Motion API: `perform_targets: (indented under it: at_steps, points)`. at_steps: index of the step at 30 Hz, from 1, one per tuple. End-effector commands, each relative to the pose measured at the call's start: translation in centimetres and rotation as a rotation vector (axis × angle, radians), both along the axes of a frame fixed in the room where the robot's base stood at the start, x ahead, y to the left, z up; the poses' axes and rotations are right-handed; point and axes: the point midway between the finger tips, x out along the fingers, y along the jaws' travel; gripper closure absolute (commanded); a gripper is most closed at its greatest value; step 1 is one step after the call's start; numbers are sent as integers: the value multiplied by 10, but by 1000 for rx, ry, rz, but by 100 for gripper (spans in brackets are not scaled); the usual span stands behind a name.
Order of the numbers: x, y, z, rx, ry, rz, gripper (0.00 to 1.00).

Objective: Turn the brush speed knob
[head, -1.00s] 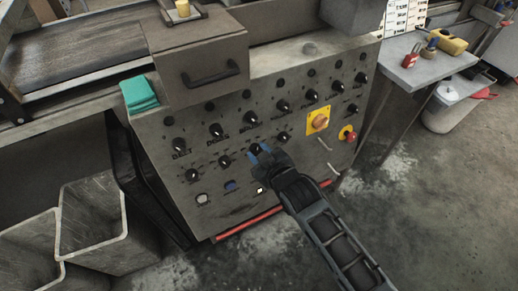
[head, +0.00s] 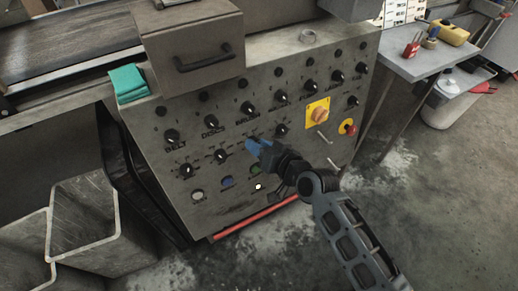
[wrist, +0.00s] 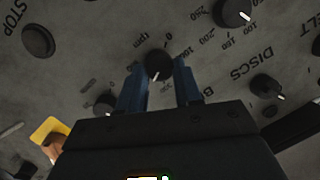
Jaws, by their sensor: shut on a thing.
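The grey control panel (head: 215,205) carries rows of black knobs. In the wrist view a black knob (wrist: 159,65) with a white pointer mark sits between the blue fingers of my gripper (wrist: 160,88), near printing that includes a 0. In the head view my gripper (head: 250,144) reaches the panel just below the BRUSH label (head: 247,121), at the lower knob row, and its fingers hide this knob. The upper-row BRUSH knob (head: 247,108) stands free above it. The fingers are shut on the lower knob. The pointer's exact reading cannot be told.
Neighbouring knobs (wrist: 232,12) and the DISCS knob (wrist: 265,85) lie close by. A yellow-backed switch (head: 318,114) and a red button (head: 347,126) sit to the right. A drawer-like box (head: 190,35) juts out above. A side table (head: 395,68) stands right.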

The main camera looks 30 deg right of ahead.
Motion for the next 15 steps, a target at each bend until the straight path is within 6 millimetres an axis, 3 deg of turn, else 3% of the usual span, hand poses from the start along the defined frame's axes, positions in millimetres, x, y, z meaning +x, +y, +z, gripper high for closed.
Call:
perform_targets:
  at_steps: [15]
  points:
    - [-1,-1,-4,146,6,-26,96]
